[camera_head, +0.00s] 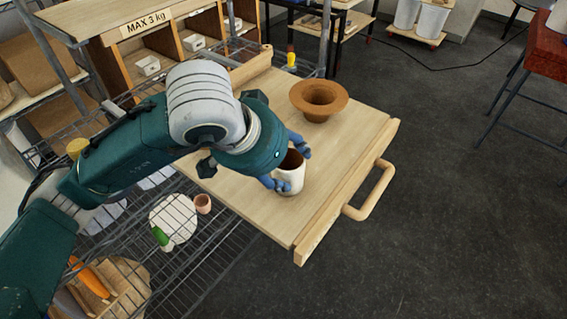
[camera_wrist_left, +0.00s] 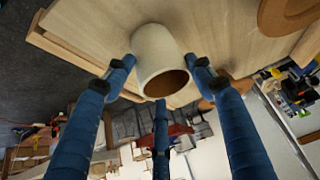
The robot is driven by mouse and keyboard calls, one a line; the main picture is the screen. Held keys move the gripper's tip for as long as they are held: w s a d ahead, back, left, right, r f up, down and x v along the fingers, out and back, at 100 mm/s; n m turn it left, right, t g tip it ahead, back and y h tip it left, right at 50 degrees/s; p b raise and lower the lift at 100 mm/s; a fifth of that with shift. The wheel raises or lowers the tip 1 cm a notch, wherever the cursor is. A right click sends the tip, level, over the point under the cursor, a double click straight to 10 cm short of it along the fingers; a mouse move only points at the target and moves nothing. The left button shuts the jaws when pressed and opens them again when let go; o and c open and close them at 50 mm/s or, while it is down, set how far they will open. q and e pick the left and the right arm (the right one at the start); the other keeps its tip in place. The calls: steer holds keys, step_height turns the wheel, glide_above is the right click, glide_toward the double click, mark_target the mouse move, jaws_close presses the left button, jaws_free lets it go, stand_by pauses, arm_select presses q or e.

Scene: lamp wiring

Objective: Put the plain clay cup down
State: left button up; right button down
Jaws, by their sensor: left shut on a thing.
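The plain clay cup (camera_head: 291,173) is whitish outside with a dark reddish-brown inside. It is upright on or just above the pull-out wooden board (camera_head: 345,150); I cannot tell whether its base touches. My left gripper (camera_head: 290,168) comes in from the left and its blue fingers are shut on the cup. In the left wrist view the cup (camera_wrist_left: 158,55) sits between the blue fingers of the gripper (camera_wrist_left: 160,80), its open mouth toward the camera. My right gripper is not in view.
A brown wide-rimmed clay piece (camera_head: 319,99) stands on the board behind the cup. A wooden handle (camera_head: 370,190) sticks out from the board's front edge. Wooden pigeonholes (camera_head: 150,60) stand at the back left. A wire shelf (camera_head: 190,250) with small items lies below left.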

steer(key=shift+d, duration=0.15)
arm_select(q)
steer(key=o, duration=1.8)
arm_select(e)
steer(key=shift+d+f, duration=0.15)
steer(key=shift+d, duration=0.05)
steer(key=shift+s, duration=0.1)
arm_select(q)
steer(key=shift+r, duration=0.1)
steer(key=p+v, duration=0.3)
steer(key=v, duration=0.9)
steer(key=shift+d, duration=0.1)
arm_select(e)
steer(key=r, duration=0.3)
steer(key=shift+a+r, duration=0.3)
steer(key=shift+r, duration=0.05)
